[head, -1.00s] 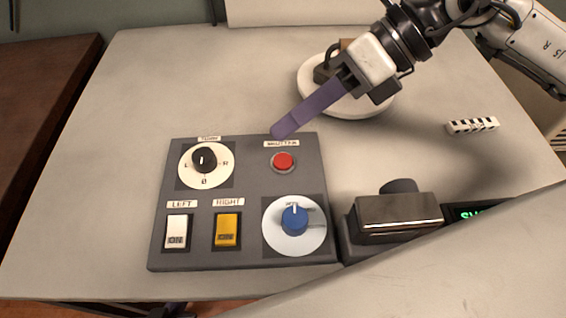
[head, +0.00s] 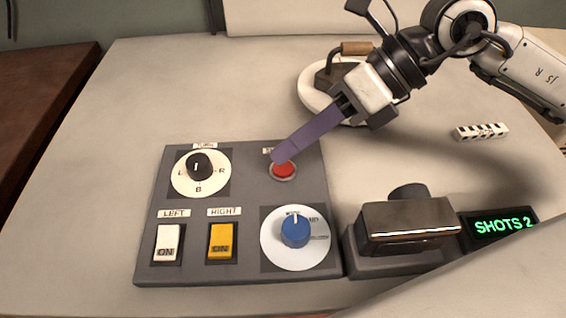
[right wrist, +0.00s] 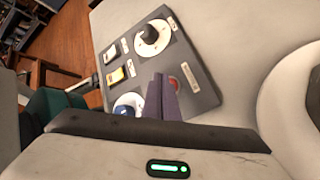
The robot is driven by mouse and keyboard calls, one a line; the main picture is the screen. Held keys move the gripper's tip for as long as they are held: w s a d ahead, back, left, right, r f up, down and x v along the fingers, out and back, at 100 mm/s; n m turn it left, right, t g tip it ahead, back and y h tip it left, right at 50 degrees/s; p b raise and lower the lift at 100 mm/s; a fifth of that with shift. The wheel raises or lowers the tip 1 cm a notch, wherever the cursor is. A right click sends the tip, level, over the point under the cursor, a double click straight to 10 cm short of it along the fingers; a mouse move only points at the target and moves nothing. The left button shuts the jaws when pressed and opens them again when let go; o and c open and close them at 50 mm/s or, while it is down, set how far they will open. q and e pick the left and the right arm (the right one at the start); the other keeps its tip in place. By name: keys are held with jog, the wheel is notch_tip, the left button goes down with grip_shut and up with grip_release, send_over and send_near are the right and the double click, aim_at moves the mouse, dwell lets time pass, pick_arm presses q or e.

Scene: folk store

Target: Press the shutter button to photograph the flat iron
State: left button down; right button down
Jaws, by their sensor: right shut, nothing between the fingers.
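The red shutter button (head: 283,170) sits at the upper right of the grey control panel (head: 250,190). My right gripper (head: 278,157) is shut and empty. Its purple fingertips are at the button's upper edge in the head view; I cannot tell whether they touch it. The dark flat iron (head: 338,75) with a wooden handle stands on a white round turntable (head: 312,92), partly hidden behind my right arm. My left gripper is not in view.
The panel also holds a turn dial (head: 199,168), a white left switch (head: 168,243), a yellow right switch (head: 221,240) and a blue knob (head: 295,231). A camera-like box (head: 410,228) stands beside a display (head: 500,226) reading SHOTS 2. A striped scale bar (head: 482,131) lies at right.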

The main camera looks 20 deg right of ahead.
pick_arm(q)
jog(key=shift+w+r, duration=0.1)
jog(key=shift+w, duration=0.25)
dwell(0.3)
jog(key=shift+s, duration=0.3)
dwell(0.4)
pick_arm(e)
jog(key=shift+f, duration=0.1)
jog(key=shift+f+b, duration=0.4)
jog(key=shift+b, duration=0.15)
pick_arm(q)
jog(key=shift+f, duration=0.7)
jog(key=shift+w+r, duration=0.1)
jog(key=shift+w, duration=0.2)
pick_arm(e)
jog(key=shift+f, duration=0.1)
